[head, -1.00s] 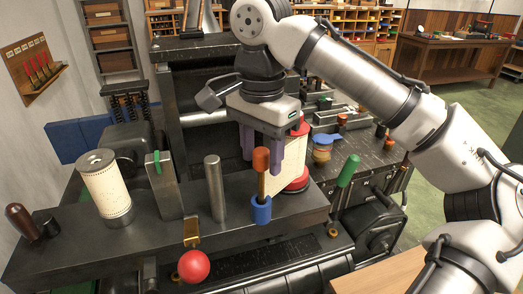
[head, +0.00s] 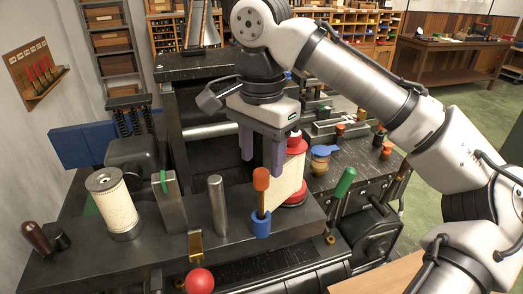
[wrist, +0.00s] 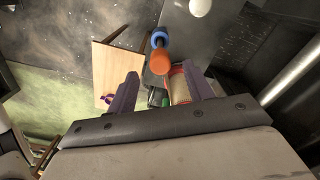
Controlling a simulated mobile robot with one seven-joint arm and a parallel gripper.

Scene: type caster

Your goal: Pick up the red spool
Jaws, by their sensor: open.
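The red spool (head: 296,146) stands upright on the dark machine bed, with red flanges at top and bottom and a cream perforated paper roll between them. My gripper (head: 262,160) hangs pointing down in front of it and to its left in the head view, partly covering it. The fingers are apart with nothing between them that I can see held. In the wrist view the red spool (wrist: 179,87) shows beyond the fingertips, close to the right finger of my gripper (wrist: 160,85). I cannot tell whether that finger touches it.
An orange-topped handle in a blue collar (head: 261,200) stands close in front of my gripper. A steel post (head: 217,204), a steel block (head: 170,200) and a cream paper roll (head: 115,207) stand to the left. A green-handled lever (head: 345,182) is on the right.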

